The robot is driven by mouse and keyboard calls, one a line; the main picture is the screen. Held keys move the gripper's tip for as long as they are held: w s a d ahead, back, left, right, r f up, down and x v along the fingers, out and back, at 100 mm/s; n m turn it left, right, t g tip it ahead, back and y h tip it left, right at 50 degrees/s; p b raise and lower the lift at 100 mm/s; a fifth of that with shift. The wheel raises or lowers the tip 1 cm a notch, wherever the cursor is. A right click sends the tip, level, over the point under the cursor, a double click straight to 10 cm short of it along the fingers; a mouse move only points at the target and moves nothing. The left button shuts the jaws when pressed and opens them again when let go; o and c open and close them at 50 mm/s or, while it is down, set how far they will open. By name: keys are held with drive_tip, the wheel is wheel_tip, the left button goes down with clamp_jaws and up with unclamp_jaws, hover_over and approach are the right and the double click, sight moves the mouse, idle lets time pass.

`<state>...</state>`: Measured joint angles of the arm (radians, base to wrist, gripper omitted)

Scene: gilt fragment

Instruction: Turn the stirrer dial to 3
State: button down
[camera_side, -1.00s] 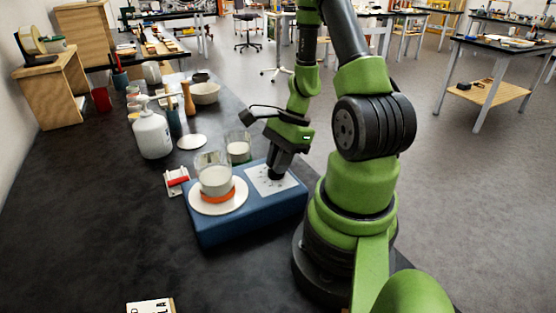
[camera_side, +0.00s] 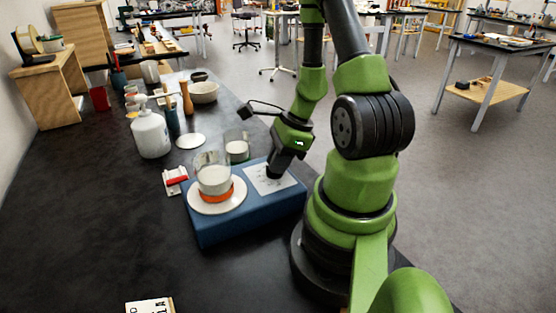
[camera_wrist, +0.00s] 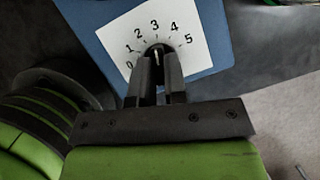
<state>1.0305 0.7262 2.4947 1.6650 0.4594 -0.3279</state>
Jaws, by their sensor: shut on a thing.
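The stirrer is a blue box (camera_side: 225,228) with a round white plate (camera_side: 204,209) on top. A glass beaker of white liquid (camera_side: 213,180) stands on the plate, with an orange band around its base. At the right end is a white panel (camera_side: 262,184), numbered 0 to 5 in the wrist view. The dark dial (camera_wrist: 151,47) sits at the lower part of this panel, mostly hidden by my fingers. My gripper (camera_wrist: 158,70) is shut on the dial from above. A pale mark between the fingertips seems to point roughly toward the 3.
A second glass (camera_side: 237,149) stands just behind the stirrer. A white pump bottle (camera_side: 151,136), a white disc (camera_side: 191,141) and a red-and-white item (camera_side: 175,180) are to its left. The dark bench front is mostly clear.

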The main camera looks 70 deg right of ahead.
drive_tip(key=shift+w+a, duration=0.1)
drive_tip(key=c, duration=1.2)
unclamp_jaws()
drive_tip(key=shift+o, duration=0.2)
drive_tip(key=shift+v, duration=3.8)
drive_tip(key=shift+w, duration=0.1)
